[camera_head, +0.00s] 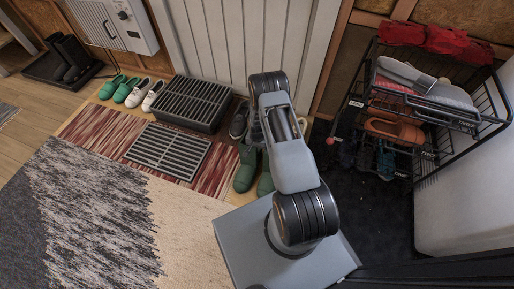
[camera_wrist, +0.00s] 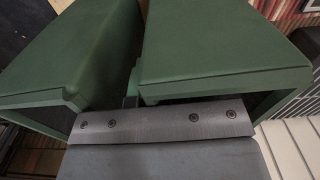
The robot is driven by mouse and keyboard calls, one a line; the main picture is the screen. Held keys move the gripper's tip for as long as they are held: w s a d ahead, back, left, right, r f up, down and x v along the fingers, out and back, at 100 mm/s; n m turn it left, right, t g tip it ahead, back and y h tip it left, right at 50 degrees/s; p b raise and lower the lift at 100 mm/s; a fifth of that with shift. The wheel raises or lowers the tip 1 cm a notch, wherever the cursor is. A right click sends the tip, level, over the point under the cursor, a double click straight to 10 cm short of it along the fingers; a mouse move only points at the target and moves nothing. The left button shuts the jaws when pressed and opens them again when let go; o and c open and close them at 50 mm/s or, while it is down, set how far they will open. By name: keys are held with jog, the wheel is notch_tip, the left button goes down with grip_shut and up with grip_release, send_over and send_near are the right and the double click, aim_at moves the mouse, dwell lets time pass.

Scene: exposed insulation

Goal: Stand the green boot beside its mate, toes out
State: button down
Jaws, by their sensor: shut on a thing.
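Two green boots stand side by side on the floor by the door. In the head view the left boot (camera_head: 245,170) shows mostly clear, and the right boot (camera_head: 265,184) is partly hidden by my arm. Both toes point away from the door. In the wrist view the left green shape (camera_wrist: 70,60) and the right green shape (camera_wrist: 215,45) fill the upper frame, close together. My gripper (camera_wrist: 133,92) is shut on a green boot, with its tip between the two shapes. Which one it grips is not clear. In the head view my arm hides the gripper.
Dark shoes (camera_head: 239,122) stand behind the boots. Green clogs (camera_head: 126,90) and white shoes (camera_head: 150,95) line the wall. A wire rack (camera_head: 455,120) stands right.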

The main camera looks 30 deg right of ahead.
jog(key=c, duration=1.2)
grip_release()
jog(key=shift+f, duration=0.1)
jog(key=shift+o, duration=0.2)
